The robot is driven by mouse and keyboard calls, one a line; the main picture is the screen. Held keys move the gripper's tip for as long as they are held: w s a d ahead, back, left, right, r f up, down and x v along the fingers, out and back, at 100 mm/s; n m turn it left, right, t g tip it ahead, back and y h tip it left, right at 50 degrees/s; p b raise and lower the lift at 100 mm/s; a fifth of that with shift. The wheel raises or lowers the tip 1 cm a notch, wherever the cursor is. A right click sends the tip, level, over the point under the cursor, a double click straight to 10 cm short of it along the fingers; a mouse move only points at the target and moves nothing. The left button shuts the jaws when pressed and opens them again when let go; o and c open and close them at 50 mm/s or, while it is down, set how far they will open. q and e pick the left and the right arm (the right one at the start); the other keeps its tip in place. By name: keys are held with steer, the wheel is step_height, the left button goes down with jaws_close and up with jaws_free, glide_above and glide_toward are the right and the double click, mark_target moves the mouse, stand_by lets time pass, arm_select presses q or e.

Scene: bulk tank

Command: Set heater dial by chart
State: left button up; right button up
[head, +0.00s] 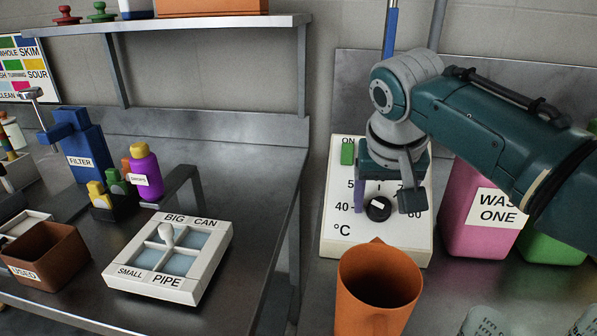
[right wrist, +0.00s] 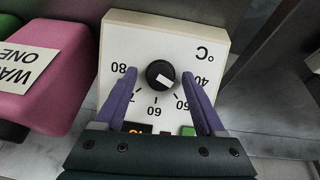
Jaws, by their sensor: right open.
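The white heater box (head: 330,240) stands right of centre in the head view, with a °C scale and a black dial (head: 378,208). In the right wrist view the box (right wrist: 190,28) appears upside down. Its dial (right wrist: 160,74) has a white mark on its lower right side, roughly toward 50. My right gripper (head: 381,204) is open, its purple fingers (right wrist: 159,76) one on each side of the dial with gaps. A coloured chart (head: 22,66) hangs at the far left, partly cut off; its settings are too small to read. My left gripper is not in view.
An orange jug (head: 378,290) stands in front of the heater. A pink container (head: 480,215) labelled WAS ONE and a green one (head: 552,248) stand right of it. The left bench holds a BIG CAN tray (head: 212,262), a brown USED box (head: 62,245) and a blue FILTER unit (head: 88,145).

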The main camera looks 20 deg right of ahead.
steer(key=shift+f, duration=0.1)
jaws_close()
stand_by(0.6)
